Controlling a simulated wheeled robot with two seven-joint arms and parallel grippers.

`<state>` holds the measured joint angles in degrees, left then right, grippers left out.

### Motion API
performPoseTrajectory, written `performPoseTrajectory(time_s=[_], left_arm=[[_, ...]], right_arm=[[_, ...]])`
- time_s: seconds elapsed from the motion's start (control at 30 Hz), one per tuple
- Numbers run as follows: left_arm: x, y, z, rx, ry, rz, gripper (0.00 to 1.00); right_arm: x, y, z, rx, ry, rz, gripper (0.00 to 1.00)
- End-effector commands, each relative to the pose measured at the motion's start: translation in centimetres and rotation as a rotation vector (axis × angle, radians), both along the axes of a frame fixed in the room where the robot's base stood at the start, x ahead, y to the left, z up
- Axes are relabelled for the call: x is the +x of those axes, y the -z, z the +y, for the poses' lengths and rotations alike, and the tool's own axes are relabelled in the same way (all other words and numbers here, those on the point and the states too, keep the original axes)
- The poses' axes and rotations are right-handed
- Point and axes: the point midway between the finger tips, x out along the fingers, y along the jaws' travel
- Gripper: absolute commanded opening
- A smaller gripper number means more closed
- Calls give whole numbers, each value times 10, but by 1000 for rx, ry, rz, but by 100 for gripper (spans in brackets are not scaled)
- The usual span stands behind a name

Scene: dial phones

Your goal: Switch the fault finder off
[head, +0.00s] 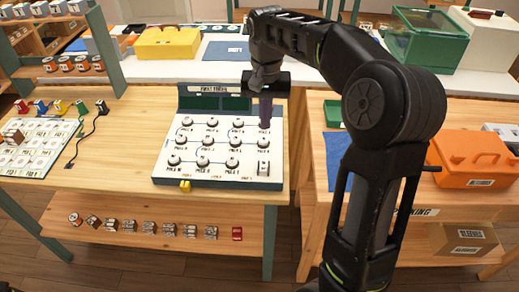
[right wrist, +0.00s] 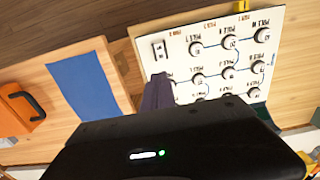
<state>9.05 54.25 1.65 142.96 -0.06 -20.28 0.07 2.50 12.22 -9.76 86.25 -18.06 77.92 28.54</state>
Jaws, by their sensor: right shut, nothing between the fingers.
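A small switch (head: 263,168) sits at the panel's lower right corner in the head view. The switch also shows in the right wrist view (right wrist: 160,49), near the panel's edge. I cannot tell its position. My right gripper (head: 265,122) is shut and empty, pointing down over the panel's upper right part and hiding the knob there. Its purple fingers (right wrist: 157,92) show beside the switch in the right wrist view. My left gripper is not in view.
A yellow block (head: 185,186) is at the panel's front edge. A green-edged board (head: 25,160) with plugs and a black cable lies to the left. An orange case (head: 470,158) and blue mat (head: 336,155) lie on the right bench. Small parts line the lower shelf (head: 160,245).

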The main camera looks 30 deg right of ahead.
Motion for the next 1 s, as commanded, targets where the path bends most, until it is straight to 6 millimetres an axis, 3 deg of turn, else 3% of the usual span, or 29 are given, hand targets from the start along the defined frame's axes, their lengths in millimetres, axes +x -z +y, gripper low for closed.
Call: performPoseTrajectory(time_s=[0.27, 0.47, 1.0], left_arm=[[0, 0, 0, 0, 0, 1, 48], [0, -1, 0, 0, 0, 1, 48], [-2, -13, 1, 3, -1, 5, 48]], right_arm=[[0, 2, 0, 1, -1, -1, 0], [0, 19, 0, 0, -1, 1, 0], [-1, 117, 0, 2, 0, 4, 0]])
